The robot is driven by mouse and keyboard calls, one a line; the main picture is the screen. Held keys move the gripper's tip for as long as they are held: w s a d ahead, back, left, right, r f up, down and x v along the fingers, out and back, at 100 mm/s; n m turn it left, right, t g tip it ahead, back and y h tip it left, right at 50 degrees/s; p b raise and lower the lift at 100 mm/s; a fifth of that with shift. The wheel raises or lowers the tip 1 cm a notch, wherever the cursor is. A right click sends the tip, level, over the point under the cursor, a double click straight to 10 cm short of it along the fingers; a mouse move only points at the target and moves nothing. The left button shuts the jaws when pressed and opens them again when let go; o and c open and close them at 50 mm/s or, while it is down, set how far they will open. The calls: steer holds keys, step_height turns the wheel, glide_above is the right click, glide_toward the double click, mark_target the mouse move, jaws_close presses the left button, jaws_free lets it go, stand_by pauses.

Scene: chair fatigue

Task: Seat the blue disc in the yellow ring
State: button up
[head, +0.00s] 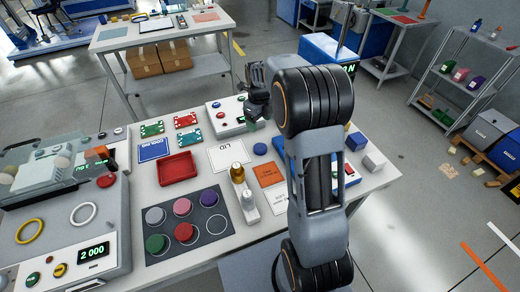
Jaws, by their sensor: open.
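The blue disc (260,149) lies flat on the white table, right of a white sheet marked LID. The yellow ring (30,231) is on the pale top of the machine at the left, beside a white ring (83,213). My gripper (254,124) is over the back of the table, beside the control box and behind the blue disc, apart from it. It is open; I see nothing held in it. The fingertips are small and dark, and partly hidden by my arm.
A dark mat (200,245) holds several coloured discs and one empty circle. A red tray (178,168), an amber-topped bottle (238,173), a control box (225,116) and an orange card (269,175) stand around. The machine's display (93,253) reads 2 000. My arm hides part of the table's right side.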

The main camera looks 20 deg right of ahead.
steer(key=m, duration=0.1)
glide_above(260, 147)
step_height(260, 147, down, 8)
steer(key=shift+a+r+p, duration=0.15)
steer(key=shift+p, duration=0.25)
steer(key=shift+s+d+f+p, duration=0.1)
steer(key=shift+f+p, duration=0.3)
steer(key=shift+f, duration=1.15)
steer(key=shift+d+f+p, duration=0.1)
steer(key=shift+f+p, duration=0.3)
steer(key=shift+f, duration=1.1)
steer(key=c, duration=0.8)
